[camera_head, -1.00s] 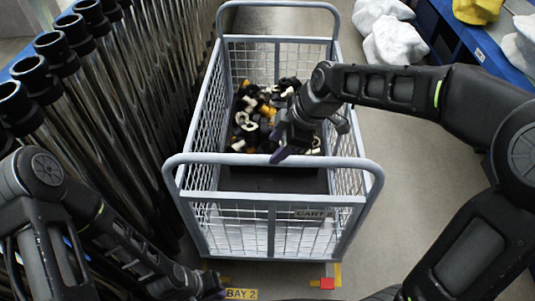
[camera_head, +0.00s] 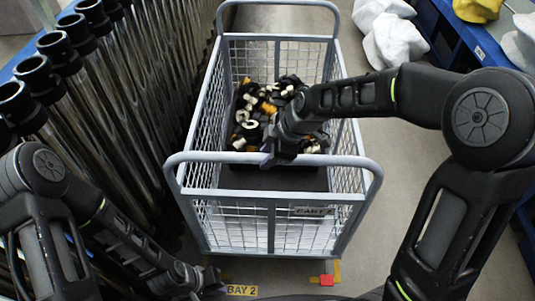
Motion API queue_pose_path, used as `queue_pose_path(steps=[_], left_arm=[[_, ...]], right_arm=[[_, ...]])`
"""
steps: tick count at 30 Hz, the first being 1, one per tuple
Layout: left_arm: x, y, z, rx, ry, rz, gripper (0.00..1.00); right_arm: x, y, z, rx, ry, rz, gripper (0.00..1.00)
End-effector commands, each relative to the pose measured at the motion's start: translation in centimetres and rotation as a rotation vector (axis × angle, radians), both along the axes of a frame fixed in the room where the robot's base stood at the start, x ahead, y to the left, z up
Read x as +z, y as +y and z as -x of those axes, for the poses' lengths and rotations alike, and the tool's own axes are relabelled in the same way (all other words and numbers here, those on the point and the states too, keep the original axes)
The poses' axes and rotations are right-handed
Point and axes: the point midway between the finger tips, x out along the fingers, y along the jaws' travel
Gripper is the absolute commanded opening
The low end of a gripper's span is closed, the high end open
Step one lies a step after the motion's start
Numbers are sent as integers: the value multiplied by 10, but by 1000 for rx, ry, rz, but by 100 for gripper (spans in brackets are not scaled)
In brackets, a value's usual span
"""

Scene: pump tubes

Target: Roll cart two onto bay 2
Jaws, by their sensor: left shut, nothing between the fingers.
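Cart two (camera_head: 272,213) is a light grey wire-mesh cart with a "CART" label on its near side, partly cut off by the glare of the mesh. It stands upright in the middle of the view, with a tube handle at its near and far ends. A yellow "BAY 2" floor label (camera_head: 241,290) lies near its front left corner. My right gripper (camera_head: 268,160) is at the near handle bar, seen from above; contact cannot be told. My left gripper (camera_head: 212,284) is low at the left, near the cart's lower left corner and the bay label, with nothing visible in it.
Small black, white and orange fittings (camera_head: 262,112) lie in the cart. A row of dark tubes (camera_head: 110,110) stands close along the left. A red marker with yellow tape (camera_head: 327,280) is on the floor at the front right. White bags (camera_head: 394,40) lie at the back right.

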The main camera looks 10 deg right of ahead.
Motion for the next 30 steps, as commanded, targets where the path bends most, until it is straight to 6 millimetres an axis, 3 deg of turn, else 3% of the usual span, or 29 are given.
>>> queue_pose_path(steps=[11, 30], left_arm=[[0, 0, 0, 0, 0, 0, 0], [0, 0, 0, 0, 0, 0, 0]], right_arm=[[0, 0, 0, 0, 0, 0, 0], [0, 0, 0, 0, 0, 0, 0]])
